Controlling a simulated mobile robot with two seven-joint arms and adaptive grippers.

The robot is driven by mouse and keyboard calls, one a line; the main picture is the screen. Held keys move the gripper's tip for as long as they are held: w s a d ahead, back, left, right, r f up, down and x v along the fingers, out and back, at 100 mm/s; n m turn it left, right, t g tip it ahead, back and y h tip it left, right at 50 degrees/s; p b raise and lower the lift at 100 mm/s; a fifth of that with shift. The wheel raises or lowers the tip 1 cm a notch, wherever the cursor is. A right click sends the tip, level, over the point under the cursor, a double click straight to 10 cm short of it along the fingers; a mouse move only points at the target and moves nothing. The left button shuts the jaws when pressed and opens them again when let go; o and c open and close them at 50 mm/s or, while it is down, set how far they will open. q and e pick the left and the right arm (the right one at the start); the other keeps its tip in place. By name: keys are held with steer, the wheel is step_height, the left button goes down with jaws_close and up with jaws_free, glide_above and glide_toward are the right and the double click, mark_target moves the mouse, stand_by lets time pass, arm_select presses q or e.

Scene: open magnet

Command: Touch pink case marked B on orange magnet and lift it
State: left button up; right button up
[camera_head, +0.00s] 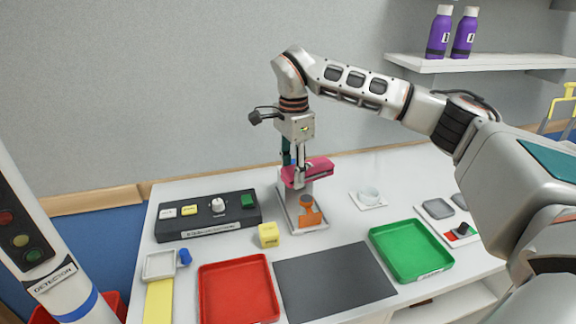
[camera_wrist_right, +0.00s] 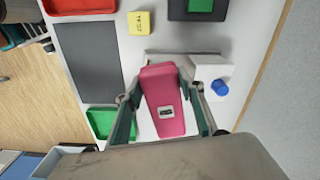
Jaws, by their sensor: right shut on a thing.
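The pink case (camera_head: 318,168) is between the fingers of my right gripper (camera_head: 296,172), above the white-framed stand (camera_head: 287,208). In the right wrist view the pink case (camera_wrist_right: 161,82) lies lengthwise between the two teal-lined fingers, and a small dark-and-white label shows on it; its marking is too small to read. My right gripper (camera_wrist_right: 166,84) is shut on the case. The orange magnet (camera_head: 309,214) is on the stand, below the case; in the wrist view it is hidden. My left gripper is not in view.
A yellow cube (camera_head: 268,235) stands left of the stand, near a black control box (camera_head: 208,216). A red tray (camera_head: 238,290), dark mat (camera_head: 335,282) and green tray (camera_head: 411,250) lie in front. A glass dish (camera_head: 369,196) stands to the right.

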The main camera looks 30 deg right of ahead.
steer(key=shift+s+f, duration=0.25)
steer(key=shift+f, duration=0.4)
steer(key=shift+w+f, duration=0.15)
steer(key=shift+f, duration=1.95)
steer(key=shift+f, duration=0.6)
steer(key=shift+r, duration=1.25)
stand_by(0.7)
steer(key=shift+r, duration=3.1)
